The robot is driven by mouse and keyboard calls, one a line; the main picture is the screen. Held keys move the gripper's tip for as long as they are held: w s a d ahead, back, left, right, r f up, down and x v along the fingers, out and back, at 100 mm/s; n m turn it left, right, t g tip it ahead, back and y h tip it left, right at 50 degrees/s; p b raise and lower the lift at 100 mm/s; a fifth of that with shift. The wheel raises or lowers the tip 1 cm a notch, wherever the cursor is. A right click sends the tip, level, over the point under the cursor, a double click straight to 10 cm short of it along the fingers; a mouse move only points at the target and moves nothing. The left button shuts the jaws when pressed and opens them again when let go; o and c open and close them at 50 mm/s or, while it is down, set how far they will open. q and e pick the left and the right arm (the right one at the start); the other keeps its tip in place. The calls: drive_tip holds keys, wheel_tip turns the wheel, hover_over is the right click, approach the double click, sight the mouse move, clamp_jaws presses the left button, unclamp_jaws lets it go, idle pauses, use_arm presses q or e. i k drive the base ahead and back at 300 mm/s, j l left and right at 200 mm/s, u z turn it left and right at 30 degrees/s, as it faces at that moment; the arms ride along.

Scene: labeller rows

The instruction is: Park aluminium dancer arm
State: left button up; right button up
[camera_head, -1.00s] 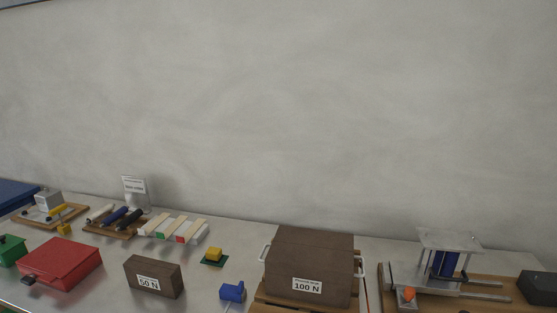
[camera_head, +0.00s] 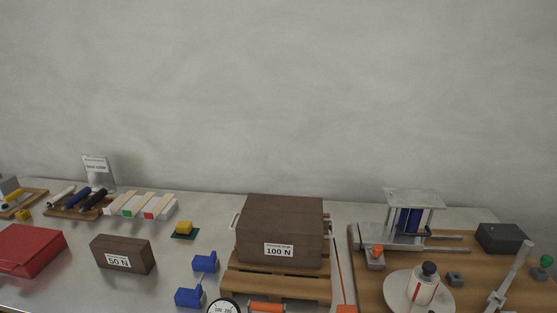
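The labeller stands on a wooden board (camera_head: 370,291) at the right. It carries an aluminium frame (camera_head: 413,194) with a dark blue roller inside, and a round pale plate (camera_head: 399,290) with a white bottle-like part (camera_head: 424,287) topped by a black knob. A light metal arm (camera_head: 513,270) stands tilted at the board's right side; I cannot tell for sure whether it is the dancer arm. Neither of my grippers is in view.
A brown 100 N block (camera_head: 280,232) sits on a wooden pallet (camera_head: 276,284) in the middle. A 50 N block (camera_head: 123,254), a red box (camera_head: 29,250), blue clamps (camera_head: 204,262) and a dial gauge (camera_head: 222,306) are to its left. Bare table shows between them.

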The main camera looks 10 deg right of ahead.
sight(527, 247)
drive_tip(key=z, duration=1.8)
drive_tip(key=i+l+u, duration=0.3)
drive_tip(key=i+l, duration=0.1)
drive_tip(key=l, duration=0.05)
